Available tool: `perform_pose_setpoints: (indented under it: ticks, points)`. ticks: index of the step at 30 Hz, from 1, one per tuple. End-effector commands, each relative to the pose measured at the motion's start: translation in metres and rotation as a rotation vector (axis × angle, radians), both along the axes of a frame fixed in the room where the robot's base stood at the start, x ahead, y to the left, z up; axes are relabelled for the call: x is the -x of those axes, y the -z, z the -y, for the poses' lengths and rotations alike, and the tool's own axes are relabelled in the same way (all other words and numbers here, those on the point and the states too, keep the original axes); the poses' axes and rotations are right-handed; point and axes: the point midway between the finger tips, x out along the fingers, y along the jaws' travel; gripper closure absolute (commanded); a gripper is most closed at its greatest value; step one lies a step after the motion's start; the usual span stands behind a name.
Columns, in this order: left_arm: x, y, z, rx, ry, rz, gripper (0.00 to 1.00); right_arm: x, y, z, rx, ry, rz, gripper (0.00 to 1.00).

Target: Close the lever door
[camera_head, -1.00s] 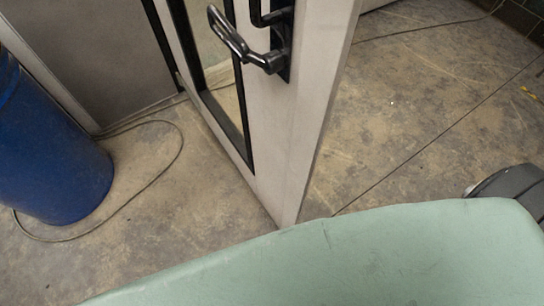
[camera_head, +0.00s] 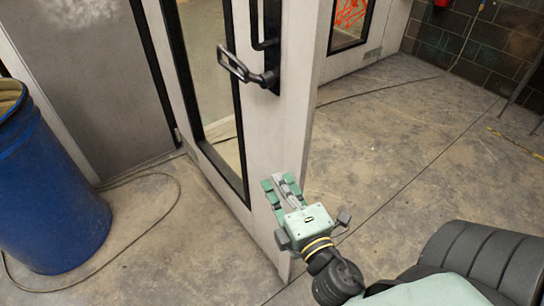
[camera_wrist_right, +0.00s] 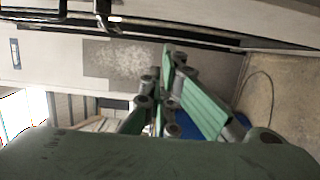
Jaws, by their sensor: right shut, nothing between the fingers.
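The door (camera_head: 289,120) is a white panel with a tall dark-framed window, standing ajar in the middle of the head view. Its black lever handle (camera_head: 245,68) sits high on the panel near the free edge. My right gripper (camera_head: 281,182) is green and grey, in front of the door's lower part and well below the handle. In the right wrist view my right gripper (camera_wrist_right: 167,75) has its fingers together, with nothing between them. Whether it touches the door I cannot tell. My left gripper is not in view.
A blue barrel (camera_head: 50,190) stands on the floor at the left, with a thin cable (camera_head: 170,222) beside it. A grey wall panel (camera_head: 90,90) is behind. The concrete floor (camera_head: 410,130) right of the door is mostly clear.

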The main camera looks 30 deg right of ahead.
Motion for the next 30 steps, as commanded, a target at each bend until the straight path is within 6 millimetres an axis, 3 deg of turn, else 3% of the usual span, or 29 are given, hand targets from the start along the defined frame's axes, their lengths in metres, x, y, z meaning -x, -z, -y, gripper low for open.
perform_pose_setpoints:
  ticks: [6,16,22,30]
  points:
    - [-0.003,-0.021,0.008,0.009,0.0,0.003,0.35,-0.032,-0.006,0.005,-0.001,-0.002,0.002,1.0]
    - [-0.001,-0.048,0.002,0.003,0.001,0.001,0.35,-0.098,-0.004,0.016,-0.003,-0.001,0.0,1.0]
    - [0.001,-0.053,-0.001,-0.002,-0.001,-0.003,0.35,-0.098,0.0,0.045,-0.002,0.0,-0.004,1.0]
    - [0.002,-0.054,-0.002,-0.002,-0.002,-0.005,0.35,-0.098,0.001,0.056,-0.004,-0.001,-0.002,1.0]
